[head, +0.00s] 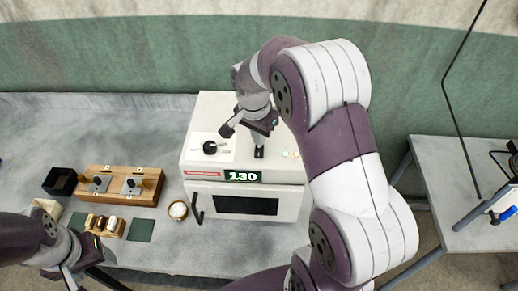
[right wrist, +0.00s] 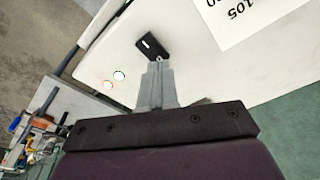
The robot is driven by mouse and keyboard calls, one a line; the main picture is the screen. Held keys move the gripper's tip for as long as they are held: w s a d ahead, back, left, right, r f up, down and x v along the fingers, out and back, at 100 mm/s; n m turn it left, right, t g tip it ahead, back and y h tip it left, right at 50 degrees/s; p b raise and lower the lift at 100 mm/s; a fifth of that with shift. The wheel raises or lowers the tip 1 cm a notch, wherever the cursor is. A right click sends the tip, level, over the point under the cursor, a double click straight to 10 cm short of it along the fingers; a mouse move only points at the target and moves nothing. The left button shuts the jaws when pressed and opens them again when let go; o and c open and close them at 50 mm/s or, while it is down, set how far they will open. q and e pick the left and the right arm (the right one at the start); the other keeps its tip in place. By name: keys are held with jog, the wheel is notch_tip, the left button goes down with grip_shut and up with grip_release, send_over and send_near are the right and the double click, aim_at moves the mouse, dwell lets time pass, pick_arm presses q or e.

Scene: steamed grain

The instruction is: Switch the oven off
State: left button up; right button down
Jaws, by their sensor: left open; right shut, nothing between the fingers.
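The white oven (head: 215,120) stands on the bench with a dark-windowed door and a display (head: 243,176) reading 130. On its top are a round black knob (head: 210,147) and a small black switch (head: 259,152), with two small round lights (head: 290,154) to the switch's right. My right gripper (head: 260,138) is shut and empty, pointing down at the switch. In the right wrist view its fingertips (right wrist: 158,64) are at the edge of the black switch (right wrist: 150,46); I cannot tell whether they touch. My left gripper (head: 72,278) is open at the lower left, partly cut off.
A wooden block with metal fittings (head: 120,184), a black box (head: 60,181), brass weights (head: 105,224), a green mat (head: 140,230) and a small round dish (head: 178,210) lie left of the oven. A separate grey table (head: 450,180) stands to the right.

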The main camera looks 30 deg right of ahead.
jog(key=shift+f+b, duration=0.6)
jog(key=shift+f, duration=0.25)
jog(key=shift+s+r, duration=0.1)
notch_tip(320, 180, up, 7)
jog(key=p, duration=0.5)
dwell(0.5)
